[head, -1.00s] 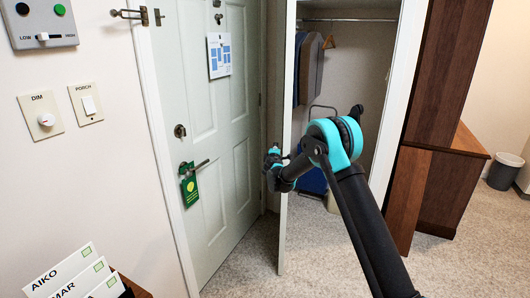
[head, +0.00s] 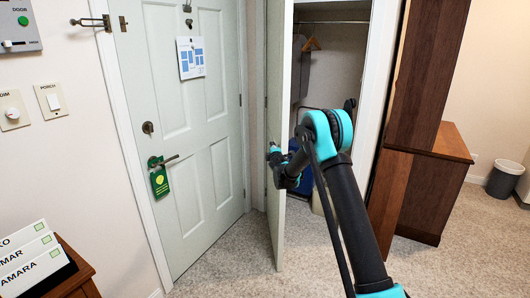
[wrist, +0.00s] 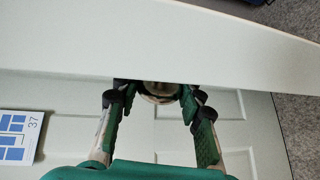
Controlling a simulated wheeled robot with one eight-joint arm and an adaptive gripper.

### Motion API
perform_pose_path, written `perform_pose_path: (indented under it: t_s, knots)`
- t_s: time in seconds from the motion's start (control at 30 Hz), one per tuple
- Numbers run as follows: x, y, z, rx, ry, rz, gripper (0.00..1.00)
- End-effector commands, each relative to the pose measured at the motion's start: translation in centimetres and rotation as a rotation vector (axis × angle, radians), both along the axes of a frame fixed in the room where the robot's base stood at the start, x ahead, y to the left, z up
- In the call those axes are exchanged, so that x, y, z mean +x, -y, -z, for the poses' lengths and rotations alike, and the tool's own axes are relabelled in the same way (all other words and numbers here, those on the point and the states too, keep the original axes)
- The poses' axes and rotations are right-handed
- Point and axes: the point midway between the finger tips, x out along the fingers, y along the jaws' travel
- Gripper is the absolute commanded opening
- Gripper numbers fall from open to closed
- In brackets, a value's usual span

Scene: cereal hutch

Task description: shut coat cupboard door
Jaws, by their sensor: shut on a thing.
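The coat cupboard door (head: 278,90) is a pale panel standing open, seen nearly edge-on in the head view. Its free edge points towards me, and the cupboard interior (head: 336,70) shows to its right. My gripper (head: 273,156) is at the door's left face, about mid-height. In the wrist view my gripper (wrist: 156,100) has its fingers closed around a round metal knob (wrist: 160,91) on the cupboard door (wrist: 150,40). The fingers partly hide the knob.
The pale green front door (head: 200,120) is shut on the left, with a green hanging tag (head: 159,181). A brown wooden cabinet (head: 435,185) stands to the right of the cupboard. Carpet (head: 230,262) in front of the doors is clear.

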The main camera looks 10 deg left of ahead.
Motion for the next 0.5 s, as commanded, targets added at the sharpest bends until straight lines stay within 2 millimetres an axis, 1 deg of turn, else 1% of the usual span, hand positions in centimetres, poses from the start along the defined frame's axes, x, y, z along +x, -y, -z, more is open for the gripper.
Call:
perform_pose_path:
  t_s: [0.17, 0.5]
  knots:
    - [0.20, 0.67, 0.06, 0.000, -0.001, 0.001, 0.00]
    - [0.23, 0.74, 0.05, -0.001, -0.001, 0.000, 0.00]
